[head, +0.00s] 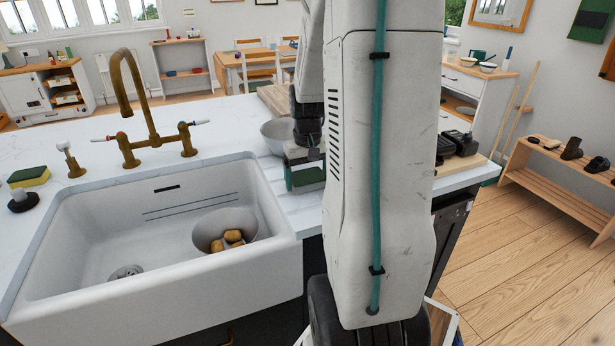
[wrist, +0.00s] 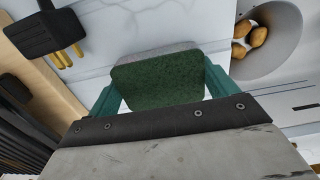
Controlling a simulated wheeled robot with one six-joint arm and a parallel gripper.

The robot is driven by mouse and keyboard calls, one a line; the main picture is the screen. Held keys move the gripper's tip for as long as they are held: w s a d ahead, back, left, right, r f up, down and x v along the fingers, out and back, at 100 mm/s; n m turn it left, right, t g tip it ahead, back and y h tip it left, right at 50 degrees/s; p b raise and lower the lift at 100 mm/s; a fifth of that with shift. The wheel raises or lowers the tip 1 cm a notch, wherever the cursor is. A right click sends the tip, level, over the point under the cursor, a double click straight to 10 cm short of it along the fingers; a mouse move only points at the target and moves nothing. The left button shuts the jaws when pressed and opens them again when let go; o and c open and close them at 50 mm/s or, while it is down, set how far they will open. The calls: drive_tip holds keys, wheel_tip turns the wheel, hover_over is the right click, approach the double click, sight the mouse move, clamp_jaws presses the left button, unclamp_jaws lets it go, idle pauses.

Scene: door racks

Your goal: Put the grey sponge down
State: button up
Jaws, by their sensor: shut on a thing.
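My gripper (wrist: 160,88) is shut on the grey sponge (wrist: 152,52), with one teal finger on each side of it. The wrist view shows the sponge's grey layer and a broad dark green face. In the head view my gripper (head: 305,172) is over the worktop just right of the sink, partly hidden by my arm. The sponge there is hard to tell from the teal fingers. White worktop shows beyond the sponge in the wrist view; I cannot tell whether they touch.
The white sink (head: 110,235) holds a bowl (head: 210,232) with several potatoes. A metal bowl (head: 277,136) stands behind my gripper. A yellow-and-green sponge (head: 29,176) lies left of the sink, near the brass tap (head: 150,115). A black object with yellow prongs (wrist: 45,32) is near a wooden board.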

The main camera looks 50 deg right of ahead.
sight(307, 176)
drive_tip(key=shift+f, duration=0.1)
drive_tip(key=o, duration=1)
drive_tip(key=shift+c, duration=0.2)
wheel_tip(307, 176, up, 12)
drive_tip(key=f, duration=0.1)
drive_tip(key=s+a+r+n, duration=0.1)
drive_tip(key=a+r, duration=0.2)
drive_tip(key=a, duration=0.5)
drive_tip(key=s+a+r+n, duration=0.1)
drive_tip(key=a+r+n, duration=0.1)
drive_tip(key=a, duration=0.6)
drive_tip(key=s+a+f+n+t, duration=0.1)
drive_tip(key=s+a+n, duration=0.2)
drive_tip(key=s+a, duration=0.7)
drive_tip(key=a, duration=0.4)
drive_tip(key=shift+s, duration=0.2)
drive_tip(key=shift+a+f, duration=0.1)
